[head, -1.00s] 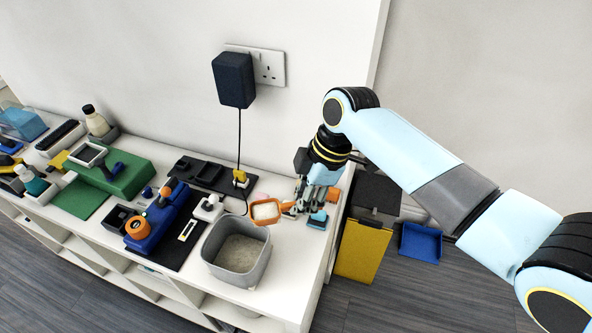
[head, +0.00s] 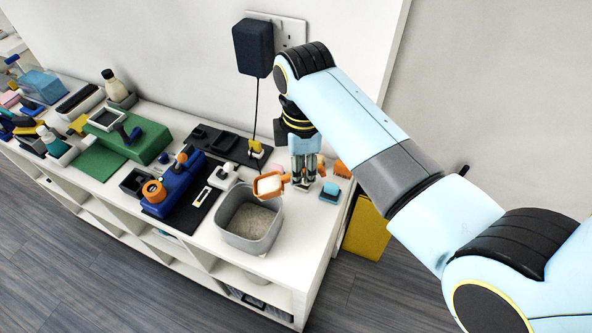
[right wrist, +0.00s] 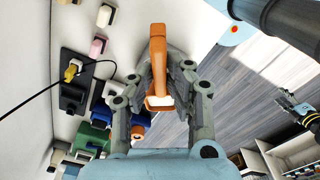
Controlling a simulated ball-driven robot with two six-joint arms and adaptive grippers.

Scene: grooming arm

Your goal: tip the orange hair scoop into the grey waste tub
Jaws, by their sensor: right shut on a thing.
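My right gripper (head: 306,178) is shut on the handle of the orange hair scoop (head: 257,187). The scoop's pale contents show in its bowl, which looks tilted near the back rim of the grey waste tub (head: 226,232). I cannot tell how far over the opening it is. The tub stands on the white counter with pale grey stuff inside. In the right wrist view the orange scoop (right wrist: 157,45) runs up from between the fingers of my right gripper (right wrist: 160,98).
A blue clipper-like device (head: 170,197) on a black mat stands left of the tub. A white item (head: 222,177) is close to the tub's back left. A small blue block (head: 330,190) lies right of the gripper. A cord (head: 257,110) hangs behind.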

